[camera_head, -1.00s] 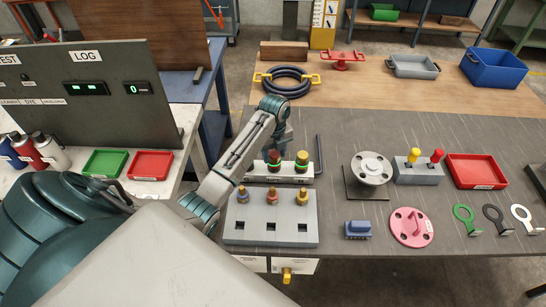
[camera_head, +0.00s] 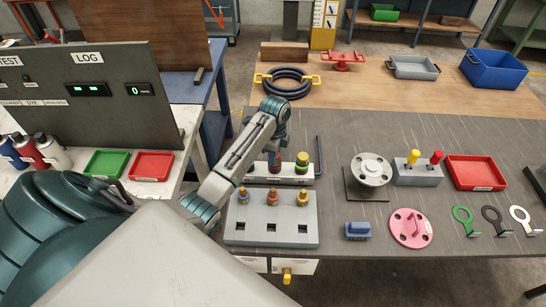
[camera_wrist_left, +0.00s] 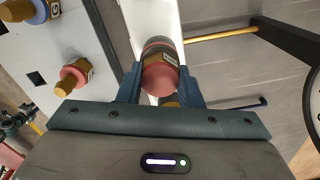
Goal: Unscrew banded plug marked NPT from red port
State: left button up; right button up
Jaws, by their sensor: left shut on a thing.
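My left gripper (camera_head: 274,152) reaches down over the left port of the white two-port block (camera_head: 293,179). In the left wrist view, its two blue fingers (camera_wrist_left: 160,90) are shut on a plug (camera_wrist_left: 162,72) with a rounded red end and a brass band carrying a small label, too small to read surely. The fingers and wrist hide part of this plug and its port in the head view. My right gripper is not in view.
A grey rack (camera_head: 270,224) in front holds several brass fittings with coloured ends. A dark hex key (camera_head: 319,155) lies right of the block. A grey flange (camera_head: 371,169), pink disc (camera_head: 411,227) and red tray (camera_head: 476,171) stand farther right.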

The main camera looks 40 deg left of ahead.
pick_arm(q)
jog(key=n, duration=0.3)
jog(key=shift+n, duration=0.4)
jog(key=n, duration=0.3)
jog(key=shift+n, duration=0.3)
jog(key=n, duration=0.3)
jog(key=shift+r+n, duration=0.1)
jog(key=shift+n, duration=0.3)
jog(key=n, duration=0.4)
jog(key=o, duration=1.2)
jog(key=shift+c, duration=0.2)
